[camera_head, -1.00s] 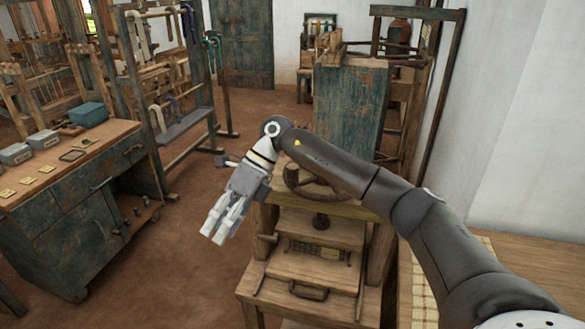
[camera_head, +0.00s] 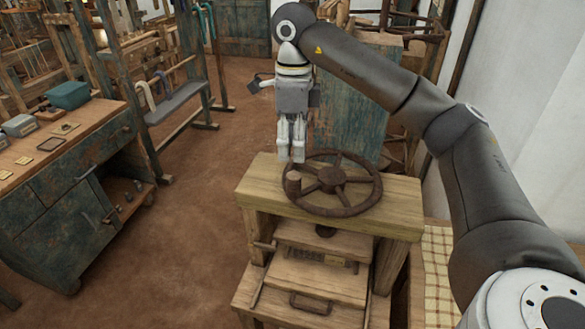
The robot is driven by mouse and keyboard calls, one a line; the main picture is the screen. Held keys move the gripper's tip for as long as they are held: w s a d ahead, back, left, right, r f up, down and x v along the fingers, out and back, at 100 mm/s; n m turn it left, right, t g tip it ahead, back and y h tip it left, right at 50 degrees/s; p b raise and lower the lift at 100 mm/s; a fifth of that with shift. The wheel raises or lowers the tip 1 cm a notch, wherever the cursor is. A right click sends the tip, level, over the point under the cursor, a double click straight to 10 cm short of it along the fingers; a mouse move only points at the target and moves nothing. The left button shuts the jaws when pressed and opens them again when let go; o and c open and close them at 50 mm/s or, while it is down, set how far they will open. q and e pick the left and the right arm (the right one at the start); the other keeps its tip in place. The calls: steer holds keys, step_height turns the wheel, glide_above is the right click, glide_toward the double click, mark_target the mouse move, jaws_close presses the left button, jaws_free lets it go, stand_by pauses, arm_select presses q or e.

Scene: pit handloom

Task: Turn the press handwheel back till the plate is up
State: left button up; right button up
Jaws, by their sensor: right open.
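The press handwheel (camera_head: 368,204) is a dark, spoked wheel lying flat on top of the wooden press frame (camera_head: 262,195). Its upright knob (camera_head: 293,184) stands on the rim at the left. My right gripper (camera_head: 291,158) points down above the wheel's left rim, close over the knob; it is open and empty, and I cannot tell whether it touches. Below the frame's top beam sits a wooden plate (camera_head: 315,243), with a drawer-like board and handle (camera_head: 310,303) beneath it. The gap under the plate is hard to judge. My left gripper is not in view.
A worn blue-green cabinet (camera_head: 350,115) stands behind the press. A workbench (camera_head: 75,150) with a teal box (camera_head: 68,95) and small grey boxes is at the left. A checked cloth (camera_head: 437,265) lies right of the press. Bare floor lies between bench and press.

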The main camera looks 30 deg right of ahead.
mark_target(294, 175)
steer(key=shift+s+a+f, duration=0.1)
steer(key=shift+s+f, duration=0.05)
steer(key=shift+f, duration=0.2)
steer(key=shift+s+a+f+p, duration=0.2)
steer(key=shift+s+f, duration=0.1)
steer(key=shift+f, duration=0.15)
steer(key=shift+s+a+f+p, duration=0.15)
steer(key=shift+s+f, duration=0.15)
steer(key=shift+f, duration=0.15)
step_height(294, 175, down, 3)
steer(key=shift+f+p, duration=0.1)
steer(key=shift+p, duration=0.45)
steer(key=f, duration=0.3)
steer(key=shift+w+d+p, duration=0.2)
steer(key=shift+w+p, duration=0.1)
steer(key=shift+p, duration=0.05)
steer(key=shift+f, duration=0.6)
steer(key=shift+s+a+f, duration=0.1)
steer(key=shift+f, duration=0.05)
steer(key=shift+c, duration=1.4)
steer(key=c, duration=0.5)
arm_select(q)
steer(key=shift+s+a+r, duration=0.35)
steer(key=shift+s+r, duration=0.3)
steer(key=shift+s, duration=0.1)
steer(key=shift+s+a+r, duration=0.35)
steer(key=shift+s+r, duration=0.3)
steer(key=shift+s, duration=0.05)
arm_select(e)
jaws_close()
